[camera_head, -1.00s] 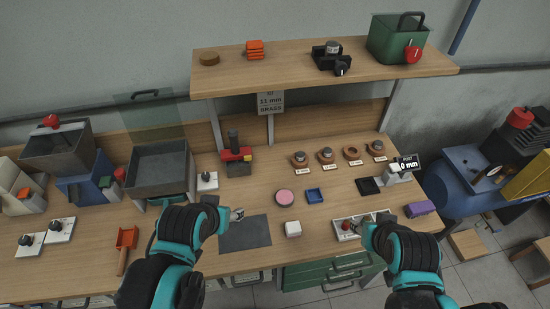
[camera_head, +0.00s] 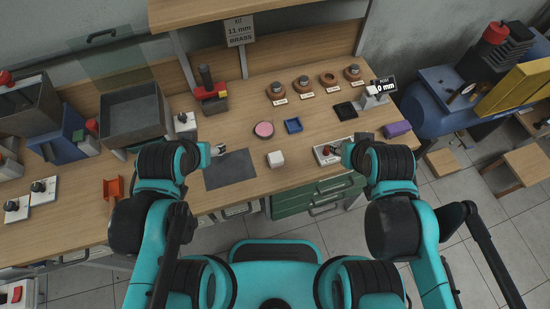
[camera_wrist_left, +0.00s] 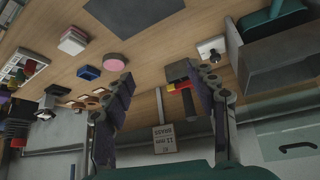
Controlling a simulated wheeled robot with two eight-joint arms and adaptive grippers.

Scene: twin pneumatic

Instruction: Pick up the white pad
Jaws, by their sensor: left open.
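The white pad (camera_head: 275,159) is a small white block with rounded edges. It lies flat on the wooden bench, right of the dark grey mat (camera_head: 230,170). It also shows at the upper left in the left wrist view (camera_wrist_left: 73,40). My left gripper (camera_head: 219,150) is open and empty above the mat's back edge, left of the pad and apart from it. Its two spread fingers show in the left wrist view (camera_wrist_left: 160,82). My right gripper (camera_head: 336,150) is at a white tray (camera_head: 322,158) right of the pad; its fingers are too small to read.
A pink disc (camera_head: 263,129) and a blue dish (camera_head: 293,125) lie behind the pad. A red and black tool (camera_head: 210,92) stands behind the mat. Bench is clear around the pad.

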